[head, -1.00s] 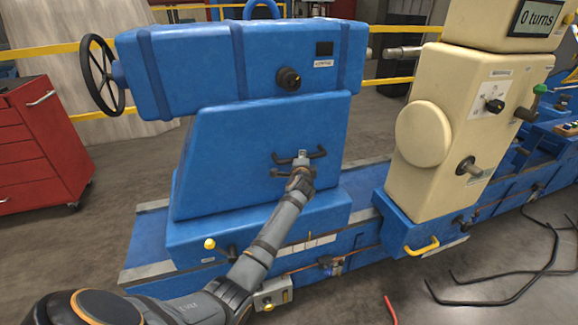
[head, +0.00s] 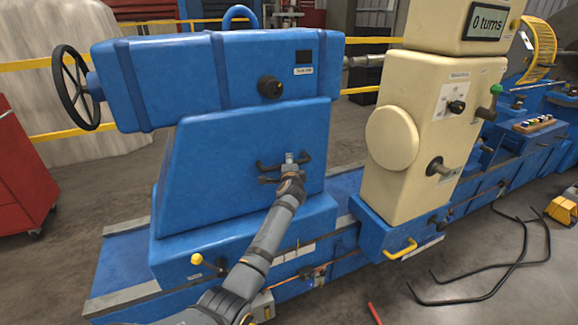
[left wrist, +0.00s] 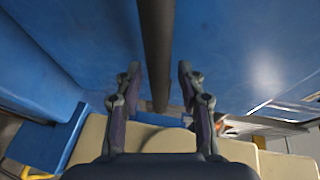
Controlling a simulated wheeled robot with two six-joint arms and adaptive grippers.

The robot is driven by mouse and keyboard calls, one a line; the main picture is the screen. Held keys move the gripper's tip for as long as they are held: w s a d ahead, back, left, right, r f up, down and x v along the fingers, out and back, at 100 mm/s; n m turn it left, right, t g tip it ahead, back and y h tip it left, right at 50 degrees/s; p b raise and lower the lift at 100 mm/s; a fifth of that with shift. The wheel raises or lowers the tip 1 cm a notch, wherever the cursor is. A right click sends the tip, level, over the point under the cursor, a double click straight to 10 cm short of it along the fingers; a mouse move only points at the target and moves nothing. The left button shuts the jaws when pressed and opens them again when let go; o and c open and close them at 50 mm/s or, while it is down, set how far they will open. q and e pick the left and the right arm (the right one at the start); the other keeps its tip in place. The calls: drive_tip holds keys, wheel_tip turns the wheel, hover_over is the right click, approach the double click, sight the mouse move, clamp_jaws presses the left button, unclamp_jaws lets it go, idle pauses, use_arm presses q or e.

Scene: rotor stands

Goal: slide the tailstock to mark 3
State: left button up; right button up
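The tailstock is the big blue casting (head: 225,170) with a black handwheel (head: 75,88), standing on the blue bed (head: 125,262) at the left. A dark bar handle (head: 266,166) is on its near face. My left gripper (head: 289,168) is at this handle. In the left wrist view the dark bar (left wrist: 157,45) runs between the two fingers (left wrist: 160,85), with a visible gap on the right side. A yellow-knobbed lever (head: 197,259) is low on the tailstock base. A pale strip (head: 296,253) lies along the bed side; no mark numbers are readable. My right gripper is out of view.
A cream headstock (head: 425,140) with a "0 turns" display (head: 487,21) stands to the right, a narrow gap from the tailstock base. Black bent bars (head: 480,285) and a red bar (head: 374,313) lie on the floor. A red cabinet (head: 22,180) is at the left.

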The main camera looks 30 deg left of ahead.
use_arm(q)
drive_tip(key=shift+s+a, duration=0.15)
drive_tip(key=shift+s, duration=0.2)
drive_tip(key=v, duration=1.1)
drive_tip(key=shift+s+d, duration=0.2)
drive_tip(key=shift+d, duration=0.1)
